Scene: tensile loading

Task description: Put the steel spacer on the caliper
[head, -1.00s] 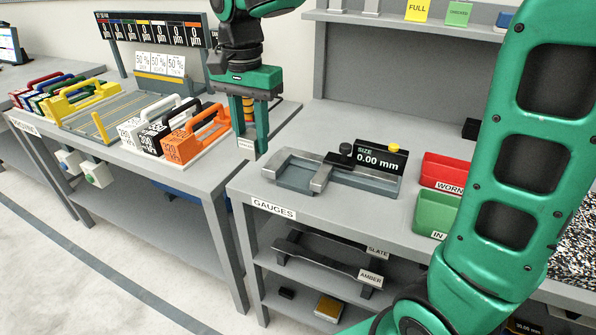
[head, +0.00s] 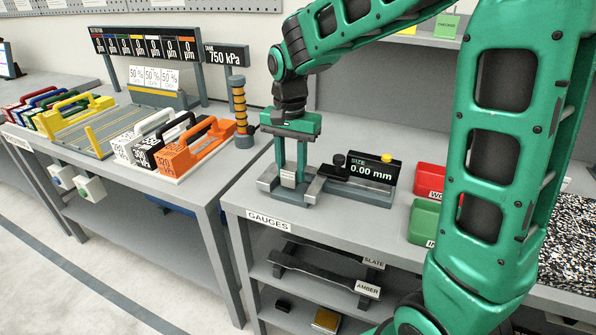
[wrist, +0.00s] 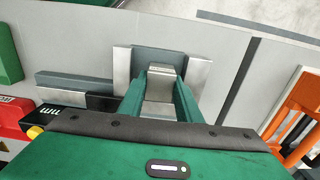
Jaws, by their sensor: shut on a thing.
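The steel spacer (head: 288,178) is a small silvery block held between the two green fingers of my gripper (head: 291,172). In the wrist view the spacer (wrist: 160,72) shows between the fingertips. The caliper (head: 345,190) is a grey gauge on the bench, with a bed, steel jaws and a display reading 0.00 mm. My gripper points down over the left part of the caliper. In the wrist view the caliper's jaws (wrist: 200,85) stand left and right of the fingers. I cannot tell whether the spacer touches the bed.
A red bin (head: 430,180) and a green bin (head: 424,220) stand right of the caliper. To the left, an orange weight (head: 190,150) and other handled weights stand on another bench by a banded column (head: 241,115). Slate and amber bars lie on the shelf below.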

